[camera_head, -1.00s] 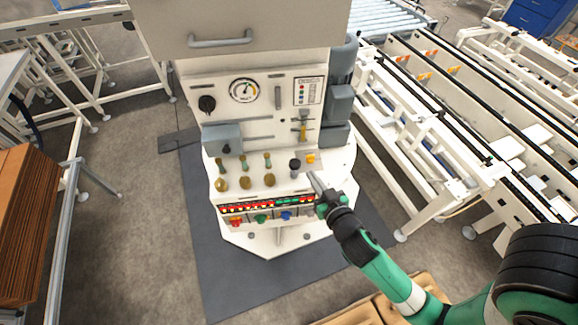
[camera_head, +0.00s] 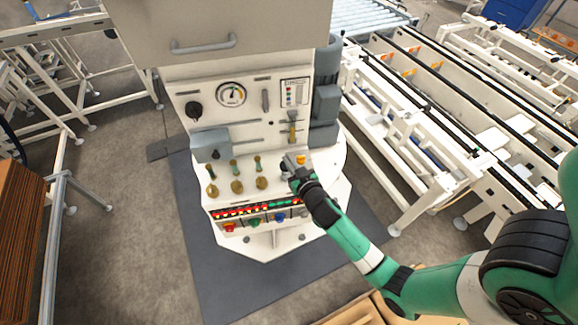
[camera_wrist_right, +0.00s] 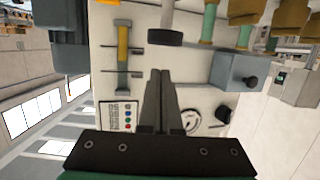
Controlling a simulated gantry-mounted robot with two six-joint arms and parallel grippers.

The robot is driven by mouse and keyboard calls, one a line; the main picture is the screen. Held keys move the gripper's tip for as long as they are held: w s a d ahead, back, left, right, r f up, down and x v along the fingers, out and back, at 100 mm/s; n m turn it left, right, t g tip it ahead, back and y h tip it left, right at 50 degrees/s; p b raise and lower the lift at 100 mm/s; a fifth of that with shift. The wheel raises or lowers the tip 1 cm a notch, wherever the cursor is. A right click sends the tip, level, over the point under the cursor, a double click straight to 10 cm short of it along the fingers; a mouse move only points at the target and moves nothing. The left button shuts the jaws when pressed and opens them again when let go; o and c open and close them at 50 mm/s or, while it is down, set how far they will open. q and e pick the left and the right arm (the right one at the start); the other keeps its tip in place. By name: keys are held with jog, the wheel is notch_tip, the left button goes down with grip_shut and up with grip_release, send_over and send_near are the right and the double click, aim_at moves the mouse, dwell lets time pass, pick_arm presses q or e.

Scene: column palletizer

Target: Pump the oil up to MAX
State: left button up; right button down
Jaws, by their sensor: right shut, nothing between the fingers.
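The oil sight glass (camera_head: 292,132) is an upright tube on the white machine's front, partly filled with yellow oil. A black-topped pump knob on a pale stem (camera_wrist_right: 165,37) is just beyond my right fingertips. In the head view the knob (camera_head: 284,167) is mostly hidden by my right gripper (camera_head: 293,160), which is shut and empty above the ledge. Whether the fingers touch the knob is unclear. My left gripper is out of view.
Several brass-based green handles (camera_head: 235,184) stand left on the ledge. Coloured knobs line the front below (camera_head: 254,222). A round gauge (camera_head: 231,94) is above; a grey box (camera_head: 210,144) juts out left.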

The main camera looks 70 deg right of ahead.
aim_at(286, 169)
jog(key=shift+s+f, duration=0.1)
jog(key=shift+f, duration=1)
jog(key=shift+a, duration=0.1)
notch_tip(286, 169, down, 4)
jog(key=b, duration=0.4)
jog(key=shift+r, duration=0.35)
